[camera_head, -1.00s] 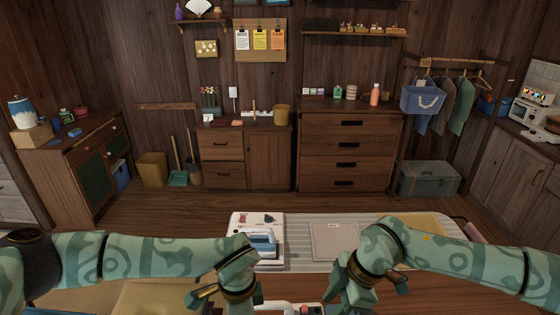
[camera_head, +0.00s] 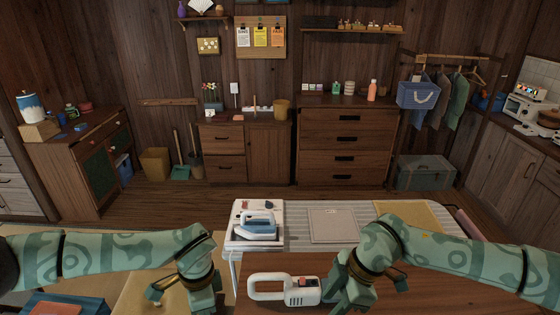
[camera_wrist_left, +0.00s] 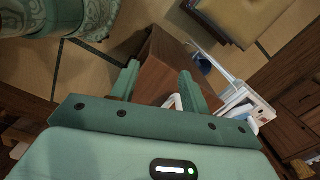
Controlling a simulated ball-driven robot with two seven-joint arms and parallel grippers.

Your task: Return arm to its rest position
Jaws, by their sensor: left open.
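My left arm (camera_head: 110,254) comes in from the left, its wrist bent down. My left gripper (camera_head: 206,304) is near the bottom edge, left of the wooden table. In the left wrist view its two fingers (camera_wrist_left: 158,88) are apart with nothing between them; a brown wooden surface shows beyond. My right arm (camera_head: 450,258) reaches in from the right. Its gripper (camera_head: 345,300) is low, beside a white device with a loop handle (camera_head: 268,288). I cannot tell whether its jaws are open or touch the device.
The wooden table (camera_head: 410,290) is in front of me. Beyond it is an ironing board (camera_head: 345,214) with an iron (camera_head: 258,225) on its left end and a grey pad (camera_head: 326,228). A blue and orange item (camera_head: 50,304) is at the lower left. Floor (camera_head: 170,205) is clear behind.

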